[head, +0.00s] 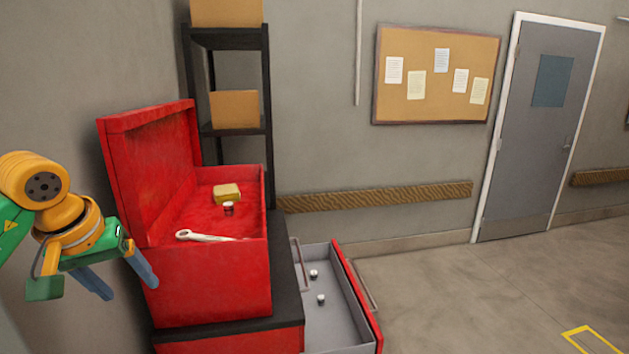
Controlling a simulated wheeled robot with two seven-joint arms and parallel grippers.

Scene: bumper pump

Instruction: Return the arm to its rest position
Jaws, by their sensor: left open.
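My left gripper (117,277) hangs at the left, in front of the left side of an open red toolbox (210,285). Its two blue-grey fingers are spread and nothing shows between them. My left arm comes in from the left edge in green and orange. My right gripper is not in the head view. Inside the toolbox are a yellow block (227,193), a small dark and white cylinder (228,208) and a pale wrench (205,237). The toolbox lid (150,170) stands up at the back left.
The toolbox stands on a black-topped red cabinet (230,342). An open grey drawer (335,335) juts out to the right and holds two small round pieces. A black shelf (267,100) with cardboard boxes stands behind.

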